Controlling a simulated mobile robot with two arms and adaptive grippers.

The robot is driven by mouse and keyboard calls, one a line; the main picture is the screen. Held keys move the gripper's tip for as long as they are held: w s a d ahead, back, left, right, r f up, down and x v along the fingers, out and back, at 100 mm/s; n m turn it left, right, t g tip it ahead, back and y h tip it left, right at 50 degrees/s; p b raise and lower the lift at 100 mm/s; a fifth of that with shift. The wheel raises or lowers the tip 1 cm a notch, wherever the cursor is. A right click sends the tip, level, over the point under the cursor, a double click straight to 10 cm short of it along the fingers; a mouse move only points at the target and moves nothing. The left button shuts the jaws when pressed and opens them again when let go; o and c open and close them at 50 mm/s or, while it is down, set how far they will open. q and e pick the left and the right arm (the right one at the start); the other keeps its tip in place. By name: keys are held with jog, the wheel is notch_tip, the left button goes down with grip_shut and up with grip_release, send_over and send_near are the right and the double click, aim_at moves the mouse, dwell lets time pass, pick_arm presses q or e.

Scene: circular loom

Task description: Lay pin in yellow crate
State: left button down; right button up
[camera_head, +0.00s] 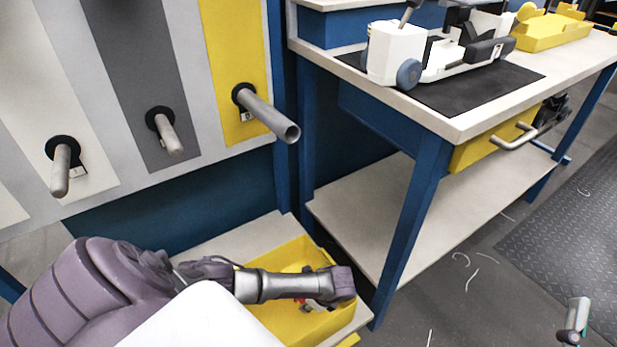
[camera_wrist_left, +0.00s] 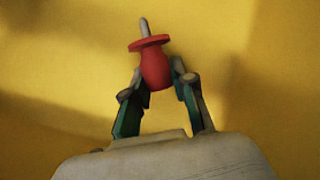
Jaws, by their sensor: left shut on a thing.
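The pin (camera_wrist_left: 154,68) is red with a flanged head and a thin pale tip. In the left wrist view it stands between the fingertips of my left gripper (camera_wrist_left: 157,76), which is shut on it. The yellow crate (camera_head: 285,256) is low in the head view, on a pale shelf. My left gripper (camera_head: 318,303) reaches over and into the crate. A little red shows beside the fingers; the arm hides much of the crate. Yellow fills the background of the wrist view. I cannot tell whether the pin touches the crate.
A workbench (camera_head: 460,128) with a white machine (camera_head: 396,52) on a black mat stands to the right. A panel with protruding pegs (camera_head: 268,114) is behind. Part of my right gripper (camera_head: 574,325) shows at the lower right edge.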

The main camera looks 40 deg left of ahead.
pick_arm(q)
jog(key=c, duration=1.4)
grip_release()
jog(key=shift+s+d+f, duration=0.1)
jog(key=shift+s+f, duration=0.1)
jog(key=shift+f, duration=0.25)
jog(key=shift+s+d+f, duration=0.1)
jog(key=shift+s+f, duration=0.1)
jog(key=shift+f, duration=0.25)
jog(key=shift+o, duration=1.4)
jog(key=shift+f, duration=0.1)
jog(key=shift+o, duration=1.3)
jog(key=shift+w+f, duration=0.1)
jog(key=shift+f, duration=0.2)
jog(key=shift+w, duration=0.1)
pick_arm(e)
jog(key=shift+w+a+f, duration=0.3)
jog(key=shift+w+f, duration=0.1)
jog(key=shift+w, duration=0.15)
pick_arm(q)
jog(key=shift+r, duration=0.3)
pick_arm(e)
jog(key=shift+r, duration=0.1)
pick_arm(q)
jog(key=shift+w+r, duration=0.1)
jog(key=shift+r, duration=0.05)
jog(key=shift+v, duration=3.85)
jog(key=shift+a+r+p, duration=0.1)
jog(key=shift+p, duration=0.25)
